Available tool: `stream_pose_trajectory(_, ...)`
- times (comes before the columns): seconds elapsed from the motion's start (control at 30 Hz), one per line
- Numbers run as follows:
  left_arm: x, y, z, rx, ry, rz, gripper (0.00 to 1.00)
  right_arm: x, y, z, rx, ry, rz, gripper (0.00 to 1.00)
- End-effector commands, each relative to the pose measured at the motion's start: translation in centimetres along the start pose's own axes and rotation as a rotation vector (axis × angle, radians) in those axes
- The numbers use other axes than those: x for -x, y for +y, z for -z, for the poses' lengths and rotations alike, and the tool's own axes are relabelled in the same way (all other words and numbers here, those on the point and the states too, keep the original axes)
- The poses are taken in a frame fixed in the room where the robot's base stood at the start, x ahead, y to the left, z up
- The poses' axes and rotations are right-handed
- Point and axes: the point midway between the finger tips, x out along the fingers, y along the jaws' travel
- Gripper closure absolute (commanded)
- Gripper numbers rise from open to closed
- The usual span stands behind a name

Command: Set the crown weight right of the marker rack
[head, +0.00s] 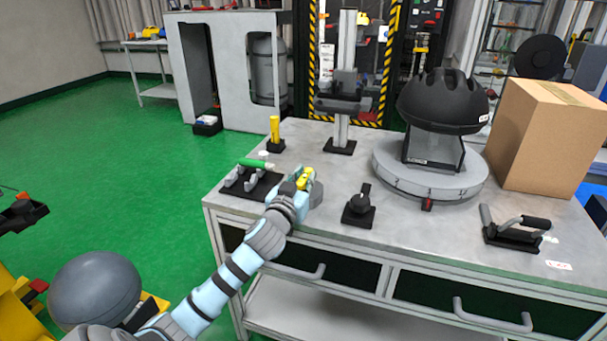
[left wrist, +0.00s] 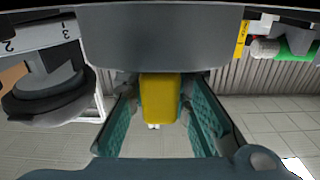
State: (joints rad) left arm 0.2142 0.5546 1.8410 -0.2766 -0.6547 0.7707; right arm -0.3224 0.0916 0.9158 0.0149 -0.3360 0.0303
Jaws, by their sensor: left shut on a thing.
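My left gripper (head: 306,180) is above the table's left part, shut on a yellow block (head: 303,182). In the left wrist view the yellow block (left wrist: 158,98) sits between the two teal finger pads; I take it to be the crown weight. Whether it touches the table is hidden. A black stand with grey cradles (head: 250,182) and a green marker (head: 256,163) across it, apparently the marker rack, is just left of the gripper. The green marker also shows in the left wrist view (left wrist: 300,38). My right gripper is not in view.
A yellow upright piece (head: 275,127) stands behind the rack. A black knob on a base (head: 360,204) is right of the gripper. A cardboard box (head: 546,138) and black-handled tool (head: 515,226) are at right.

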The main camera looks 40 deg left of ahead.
Motion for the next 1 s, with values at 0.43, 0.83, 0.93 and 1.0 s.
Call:
stream_pose_trajectory(0.43, 0.0, -0.1, 0.0, 0.0, -0.003, 0.001, 0.62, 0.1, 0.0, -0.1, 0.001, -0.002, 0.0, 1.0)
stream_pose_trajectory(0.83, 5.5, 0.0, 0.2, -0.004, -0.005, -0.001, 0.62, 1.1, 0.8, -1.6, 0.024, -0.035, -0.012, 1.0)
stream_pose_trajectory(0.93, 7.9, 0.0, 0.2, -0.003, -0.006, -0.001, 0.62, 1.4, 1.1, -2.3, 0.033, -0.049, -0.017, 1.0)
stream_pose_trajectory(1.0, 9.5, 0.0, 0.2, -0.001, -0.005, -0.001, 0.62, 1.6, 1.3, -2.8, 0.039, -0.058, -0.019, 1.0)
